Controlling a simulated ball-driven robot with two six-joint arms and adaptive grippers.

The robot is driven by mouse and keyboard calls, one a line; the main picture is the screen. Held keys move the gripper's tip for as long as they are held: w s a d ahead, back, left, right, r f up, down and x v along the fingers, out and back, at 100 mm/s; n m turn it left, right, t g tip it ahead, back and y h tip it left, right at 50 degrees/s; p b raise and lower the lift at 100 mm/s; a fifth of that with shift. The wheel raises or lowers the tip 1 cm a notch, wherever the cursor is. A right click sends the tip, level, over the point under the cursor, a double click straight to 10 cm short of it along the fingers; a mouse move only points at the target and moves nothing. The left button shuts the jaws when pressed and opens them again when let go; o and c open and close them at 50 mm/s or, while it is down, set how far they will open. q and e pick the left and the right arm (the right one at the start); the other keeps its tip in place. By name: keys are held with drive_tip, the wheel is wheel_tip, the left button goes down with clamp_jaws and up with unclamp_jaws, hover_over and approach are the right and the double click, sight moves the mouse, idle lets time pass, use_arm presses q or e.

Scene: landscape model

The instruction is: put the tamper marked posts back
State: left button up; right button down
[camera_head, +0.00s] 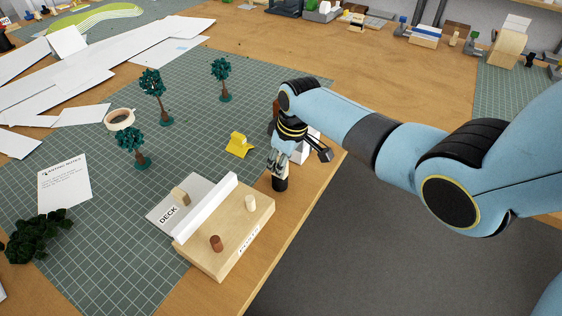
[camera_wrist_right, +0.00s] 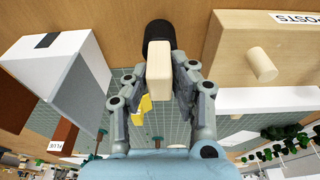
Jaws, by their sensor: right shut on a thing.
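My right gripper (camera_head: 279,172) points down near the table's right edge, just right of a pale wooden block. In the right wrist view its fingers (camera_wrist_right: 158,80) are shut on a tamper with a pale wooden handle (camera_wrist_right: 160,72) and a black rounded end (camera_wrist_right: 158,34). The black end also shows below the fingers in the head view (camera_head: 280,184). Whether it touches the table I cannot tell. The pale block (camera_head: 222,252) carries a light peg (camera_head: 251,203) and a brown peg (camera_head: 216,243); the wrist view shows its label, POSTS (camera_wrist_right: 296,18). My left gripper is not in view.
A grey board marked DECK (camera_head: 168,213) with a wooden piece lies left of the block. A yellow piece (camera_head: 239,145) and model trees (camera_head: 157,95) stand on the green mat. A white box (camera_wrist_right: 60,65) stands close to the gripper. Table drops off at right.

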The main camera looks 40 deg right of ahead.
drive_tip(key=shift+f, duration=0.25)
idle(0.4)
drive_tip(key=c, duration=1)
unclamp_jaws()
drive_tip(key=shift+c, duration=0.2)
drive_tip(key=a+v, duration=0.1)
drive_tip(key=v, duration=1.1)
drive_tip(key=s+f+m+g+b, duration=0.1)
drive_tip(key=s+f+b, duration=0.3)
drive_tip(key=s+f, duration=0.5)
drive_tip(key=s+f+g+b, duration=0.25)
drive_tip(key=s+f, duration=0.25)
drive_tip(key=f, duration=0.7)
drive_tip(key=s+f+m+b, duration=0.1)
drive_tip(key=s+f+b, duration=0.3)
drive_tip(key=s+f, duration=0.5)
drive_tip(key=s+f+m+t+h+b, duration=0.1)
drive_tip(key=s+f+b, duration=0.5)
drive_tip(key=s+f, duration=1.5)
drive_tip(key=shift+s+d+f+m+t+h, duration=0.25)
drive_tip(key=shift+f+m+t, duration=0.3)
drive_tip(key=shift+f, duration=0.3)
